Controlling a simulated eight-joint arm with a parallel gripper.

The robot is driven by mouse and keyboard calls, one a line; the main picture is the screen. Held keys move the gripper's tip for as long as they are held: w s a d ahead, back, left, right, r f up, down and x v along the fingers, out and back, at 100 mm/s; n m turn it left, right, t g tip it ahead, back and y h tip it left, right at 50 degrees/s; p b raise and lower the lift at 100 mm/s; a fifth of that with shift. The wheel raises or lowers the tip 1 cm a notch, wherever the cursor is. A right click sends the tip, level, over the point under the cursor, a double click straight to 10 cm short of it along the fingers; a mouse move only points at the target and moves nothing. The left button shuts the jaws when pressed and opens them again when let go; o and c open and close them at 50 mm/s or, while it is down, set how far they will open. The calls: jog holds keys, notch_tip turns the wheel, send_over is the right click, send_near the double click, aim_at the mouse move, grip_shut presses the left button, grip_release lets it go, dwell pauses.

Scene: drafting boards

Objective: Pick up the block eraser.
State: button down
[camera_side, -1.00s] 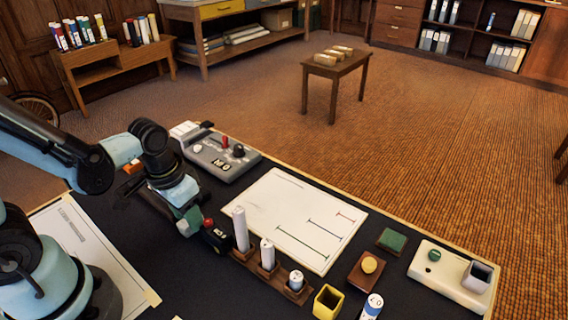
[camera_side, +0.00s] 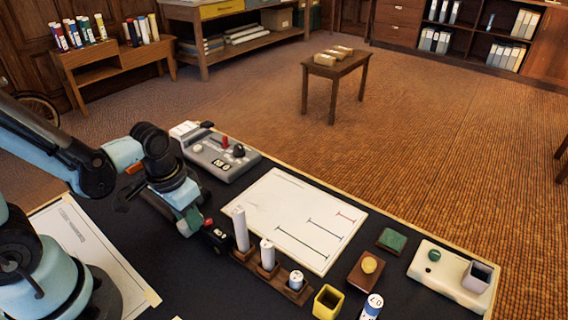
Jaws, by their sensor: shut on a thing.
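My gripper (camera_side: 188,221) hangs at the end of my arm, low over the dark board on the left side of the desk. It is shut on a small block, partly green (camera_side: 196,216), which I take to be the block eraser. The fingers and the arm hide much of it, so its full shape does not show. I cannot tell whether it touches the board.
A dark item with a red top (camera_side: 208,222) sits close right of my gripper. A grey control box (camera_side: 215,158) stands behind. A white sheet (camera_side: 290,200) lies flat at right, and a yellow cup (camera_side: 327,301) stands in front.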

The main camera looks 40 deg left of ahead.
jog(key=shift+r, duration=0.2)
jog(key=shift+r, duration=0.75)
notch_tip(320, 180, up, 2)
jog(key=shift+s+d+r, duration=0.1)
jog(key=shift+r, duration=0.1)
jog(key=s+d+r, duration=0.5)
jog(key=d+r, duration=0.1)
jog(key=d, duration=0.3)
jog(key=shift+s+d+r, duration=0.35)
jog(key=shift+s+d, duration=0.05)
